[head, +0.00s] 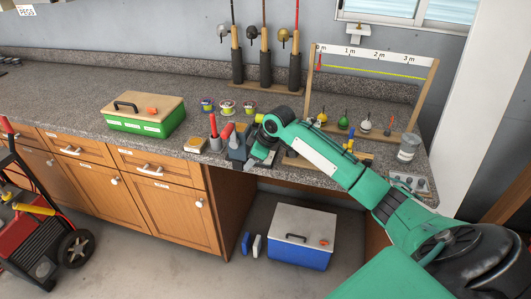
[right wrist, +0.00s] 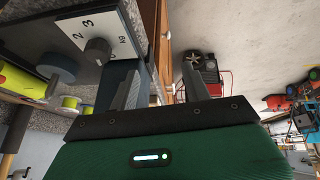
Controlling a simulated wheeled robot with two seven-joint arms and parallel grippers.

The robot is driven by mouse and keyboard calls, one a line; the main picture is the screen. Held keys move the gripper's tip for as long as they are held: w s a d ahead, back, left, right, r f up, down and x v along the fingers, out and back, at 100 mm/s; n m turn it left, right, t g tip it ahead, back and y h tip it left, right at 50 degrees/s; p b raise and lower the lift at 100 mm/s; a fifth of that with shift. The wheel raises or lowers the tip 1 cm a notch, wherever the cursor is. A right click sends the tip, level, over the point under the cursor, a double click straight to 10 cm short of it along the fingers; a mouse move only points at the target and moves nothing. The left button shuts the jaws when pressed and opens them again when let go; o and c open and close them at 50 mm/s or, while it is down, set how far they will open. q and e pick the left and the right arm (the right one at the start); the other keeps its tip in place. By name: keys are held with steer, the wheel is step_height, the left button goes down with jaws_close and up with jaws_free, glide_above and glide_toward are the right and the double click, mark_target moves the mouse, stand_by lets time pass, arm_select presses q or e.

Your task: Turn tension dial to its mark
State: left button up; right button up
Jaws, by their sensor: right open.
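The tension dial shows in the right wrist view as a dark round knob (right wrist: 97,51) on a white plate (right wrist: 76,28) marked 2, 3 and kg, at upper left. The pointer and target mark cannot be made out. In the head view a small dark device (head: 238,146) stands at the counter's front edge, partly behind my right gripper (head: 252,163); its dial face is hidden there. In the right wrist view my right gripper (right wrist: 158,84) has its two fingers apart with nothing between them. The knob is beside the left finger, outside the gap. My left gripper is in neither view.
On the counter (head: 60,92) are a green tackle box (head: 143,126), a tool cup (head: 215,142), line spools (head: 227,106), a glass jar (head: 408,147) and a wooden measuring frame (head: 425,100). A blue cooler (head: 300,252) stands on the floor below.

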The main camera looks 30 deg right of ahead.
steer(key=a+f+m+t+h+b, duration=0.2)
steer(key=a+f+m+t, duration=0.25)
steer(key=m+t, duration=0.2)
steer(key=s+d+r+m+t+h+b, duration=0.1)
steer(key=s+d+m+t+h, duration=0.2)
steer(key=s, duration=0.2)
steer(key=s+d+m+t+h+b, duration=0.2)
steer(key=s+d+m+t+h, duration=0.15)
steer(key=s, duration=0.25)
steer(key=shift+n+g, duration=0.3)
steer(key=shift+g, duration=0.1)
steer(key=p+x, duration=0.2)
steer(key=x, duration=1.1)
steer(key=shift+w+p, duration=0.35)
steer(key=shift+w, duration=0.1)
